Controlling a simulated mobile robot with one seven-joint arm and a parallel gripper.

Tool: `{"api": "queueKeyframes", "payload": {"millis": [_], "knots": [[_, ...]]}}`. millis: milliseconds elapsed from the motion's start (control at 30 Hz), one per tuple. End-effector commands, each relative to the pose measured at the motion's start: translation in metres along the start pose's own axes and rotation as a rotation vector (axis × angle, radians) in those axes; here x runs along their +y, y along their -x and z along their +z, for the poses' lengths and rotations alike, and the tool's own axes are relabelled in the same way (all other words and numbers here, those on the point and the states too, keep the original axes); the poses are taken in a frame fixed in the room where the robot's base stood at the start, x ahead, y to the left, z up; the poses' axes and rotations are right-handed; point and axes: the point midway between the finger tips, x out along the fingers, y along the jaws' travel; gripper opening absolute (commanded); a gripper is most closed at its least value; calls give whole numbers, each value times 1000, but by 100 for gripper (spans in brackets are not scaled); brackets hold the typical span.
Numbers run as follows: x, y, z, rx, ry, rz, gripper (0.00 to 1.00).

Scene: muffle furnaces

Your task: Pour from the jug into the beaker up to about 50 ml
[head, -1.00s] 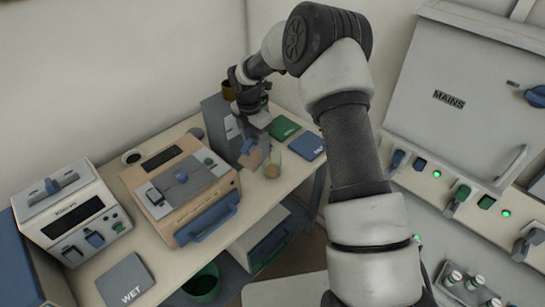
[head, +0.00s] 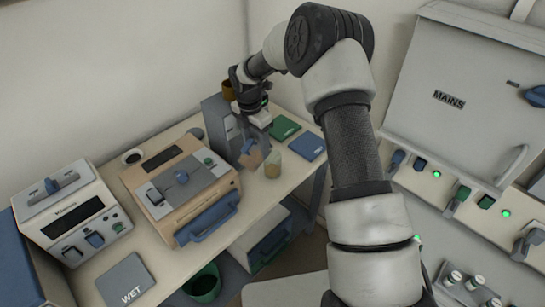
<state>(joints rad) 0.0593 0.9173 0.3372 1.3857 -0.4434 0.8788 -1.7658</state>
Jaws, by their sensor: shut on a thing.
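My gripper (head: 262,132) is at the back of the bench, shut on the jug (head: 251,156). The jug is small in view, looks tilted, and shows a brownish content and a bluish part. Its grip point is partly hidden by my wrist. The beaker (head: 272,168) is a small clear vessel standing upright on the bench, just right of the jug. It holds some tan content. The jug's lip is close to the beaker's rim; I cannot tell if a stream is falling. Graduation marks are too small to read.
A green mat (head: 284,128) and a blue mat (head: 308,147) lie right of the beaker. A grey box (head: 216,125) stands behind the jug. A tan furnace-like unit (head: 182,190) and a white unit (head: 72,212) stand left. A "WET" pad (head: 125,280) lies in front.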

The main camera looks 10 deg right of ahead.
Motion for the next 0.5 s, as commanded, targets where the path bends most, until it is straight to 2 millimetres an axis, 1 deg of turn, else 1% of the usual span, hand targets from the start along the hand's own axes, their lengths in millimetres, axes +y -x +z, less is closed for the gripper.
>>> {"api": "queueKeyframes", "payload": {"millis": [333,500], "knots": [[0,0,0,1,1,0,14],[1,-1,-8,-79,5,1,14]]}}
